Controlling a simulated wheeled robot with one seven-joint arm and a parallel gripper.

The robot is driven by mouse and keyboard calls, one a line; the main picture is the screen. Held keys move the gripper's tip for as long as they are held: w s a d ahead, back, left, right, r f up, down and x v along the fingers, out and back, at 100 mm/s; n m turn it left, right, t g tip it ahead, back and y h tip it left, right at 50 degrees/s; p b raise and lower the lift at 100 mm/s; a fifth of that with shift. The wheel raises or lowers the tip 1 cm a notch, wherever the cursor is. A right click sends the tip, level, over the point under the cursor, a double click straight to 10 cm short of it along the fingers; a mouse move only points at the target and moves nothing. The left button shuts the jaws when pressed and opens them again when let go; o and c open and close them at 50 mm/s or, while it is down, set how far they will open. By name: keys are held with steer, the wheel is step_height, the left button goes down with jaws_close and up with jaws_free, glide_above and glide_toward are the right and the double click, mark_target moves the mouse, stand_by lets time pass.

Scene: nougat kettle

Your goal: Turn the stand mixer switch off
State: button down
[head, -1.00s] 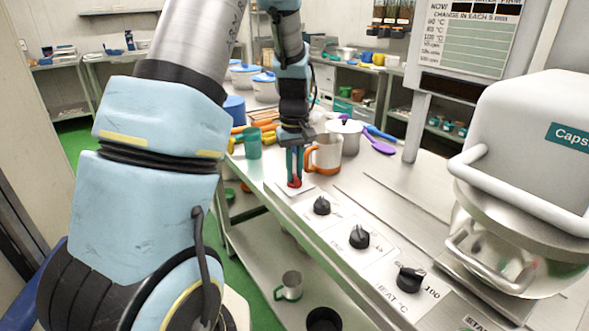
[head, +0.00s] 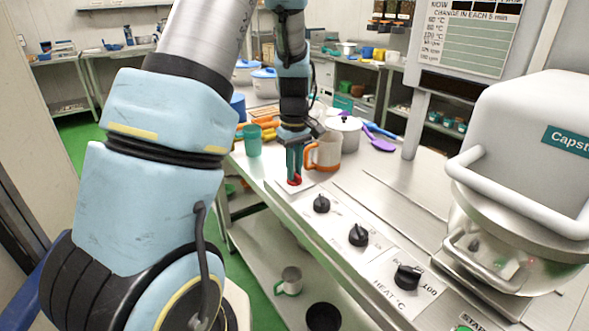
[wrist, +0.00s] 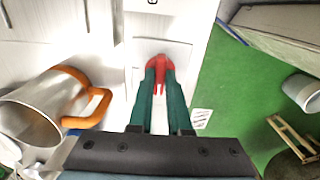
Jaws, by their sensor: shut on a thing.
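The stand mixer (head: 520,150) is the large white machine at the right in the head view, with a steel bowl under it. A red switch (head: 296,182) sits on a white plate at the far end of a row of black knobs on the steel counter. My gripper (head: 294,177) reaches down to it, with its green fingers shut on the red switch. In the wrist view the red switch (wrist: 159,61) shows between and just beyond the fingertips (wrist: 160,76). The fingers partly hide the switch, and its on or off setting cannot be read.
A steel mug with an orange handle (head: 325,152) stands close beside my gripper. Three black knobs (head: 358,235) line the counter edge towards the viewer. A green cup (head: 252,140) and a lidded pot (head: 345,132) stand behind. Green floor lies off the counter edge.

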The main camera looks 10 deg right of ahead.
steer(key=c, duration=0.9)
jaws_free()
steer(key=shift+o, duration=0.2)
step_height(320, 180, up, 11)
steer(key=b, duration=0.2)
steer(key=s+a+f+m, duration=0.3)
steer(key=s+a, duration=0.4)
steer(key=a, duration=0.1)
steer(key=s+a+f+m+t, duration=0.1)
steer(key=s+a+f+m, duration=0.2)
steer(key=s+a, duration=0.4)
steer(key=shift+a+f+t, duration=0.2)
steer(key=shift+a+t, duration=0.1)
steer(key=shift+a, duration=0.45)
